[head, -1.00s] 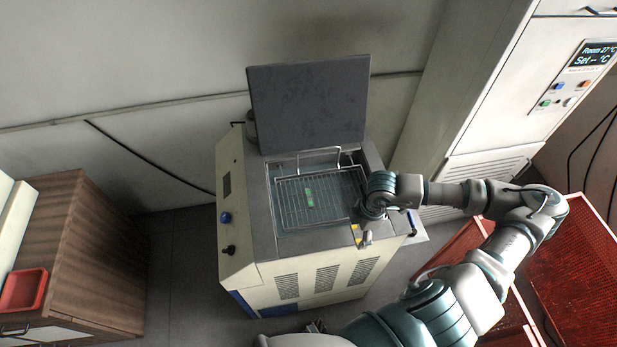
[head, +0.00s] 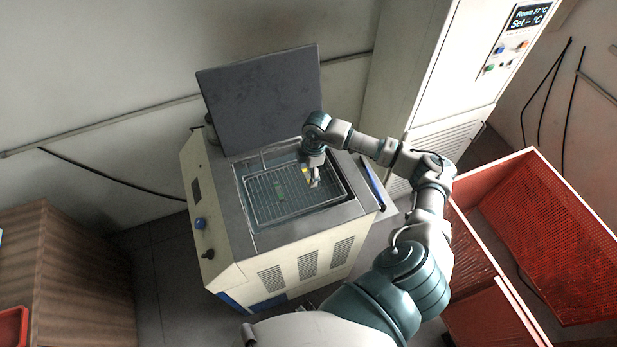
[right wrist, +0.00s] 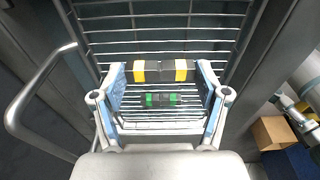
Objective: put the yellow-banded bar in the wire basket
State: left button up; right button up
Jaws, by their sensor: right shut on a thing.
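My right gripper (head: 314,180) is shut on the yellow-banded bar (right wrist: 152,73), a dark bar with two yellow bands held crosswise between the fingers. In the head view the yellow-banded bar (head: 306,170) shows only partly, over the right part of the wire basket (head: 262,212). In the right wrist view the bar is over the basket's wires (right wrist: 160,40), seemingly above them; the exact gap is unclear. A green-banded bar (head: 279,190) lies in the basket; it also shows in the right wrist view (right wrist: 160,99). My left gripper is out of view.
The basket sits in the open bath of a beige machine (head: 250,255), with its dark lid (head: 262,98) raised behind. A basket handle (right wrist: 35,85) stands at the left in the wrist view. Red mesh panels (head: 560,240) are at the right, a wooden cabinet (head: 70,275) at the left.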

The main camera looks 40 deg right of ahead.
aim_at(309, 178)
notch_tip(309, 178, down, 4)
jog(key=shift+d+r, duration=0.15)
jog(key=shift+a, duration=0.3)
jog(key=o, duration=1.5)
jog(key=shift+a, duration=0.1)
jog(key=shift+o, duration=0.3)
jog(key=shift+d, duration=0.3)
jog(key=shift+r, duration=0.15)
notch_tip(309, 178, up, 12)
jog(key=d, duration=0.1)
jog(key=shift+s+d+b, duration=0.15)
jog(key=shift+s+b, duration=0.05)
jog(key=shift+b, duration=0.1)
